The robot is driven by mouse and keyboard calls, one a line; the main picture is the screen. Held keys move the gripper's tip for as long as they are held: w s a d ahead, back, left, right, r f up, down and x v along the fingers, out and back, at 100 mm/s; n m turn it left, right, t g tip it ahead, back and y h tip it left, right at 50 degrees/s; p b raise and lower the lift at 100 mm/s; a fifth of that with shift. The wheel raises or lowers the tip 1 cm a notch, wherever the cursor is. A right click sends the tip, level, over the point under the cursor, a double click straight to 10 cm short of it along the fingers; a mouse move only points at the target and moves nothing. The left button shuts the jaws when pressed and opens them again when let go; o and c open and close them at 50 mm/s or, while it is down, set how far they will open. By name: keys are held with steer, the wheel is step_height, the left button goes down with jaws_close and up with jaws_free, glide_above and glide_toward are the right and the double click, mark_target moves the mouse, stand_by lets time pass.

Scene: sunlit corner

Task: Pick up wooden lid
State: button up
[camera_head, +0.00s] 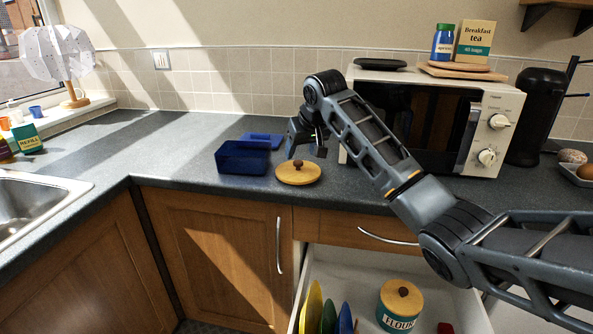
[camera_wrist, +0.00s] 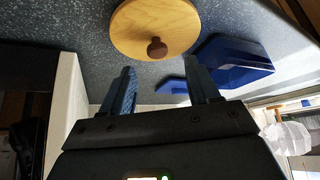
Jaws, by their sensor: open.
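A round wooden lid (camera_head: 299,174) with a dark brown knob lies on the dark grey countertop, between the blue box and the microwave. In the wrist view the lid (camera_wrist: 157,24) is at the top, beyond the fingertips, with its knob toward my gripper. My gripper (camera_head: 306,146) is above the counter, just behind the lid in the head view, partly hidden by my arm. In the wrist view the two fingers of my gripper (camera_wrist: 162,80) are apart, with nothing between them. A second wooden lid (camera_head: 403,292) sits on the flour canister in the open drawer.
A blue box (camera_head: 243,163) stands left of the lid, with a flat blue lid (camera_head: 262,139) behind it. A white microwave (camera_head: 490,117) stands to the right. The open drawer (camera_head: 358,268) below holds a flour canister (camera_head: 398,320) and colored plates.

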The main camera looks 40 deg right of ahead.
mark_target(298, 162)
steer(key=shift+p+x, duration=0.3)
steer(key=shift+x, duration=2.45)
steer(key=shift+s+d+f, duration=0.1)
steer(key=shift+s, duration=0.1)
steer(key=shift+c, duration=0.4)
jaws_close()
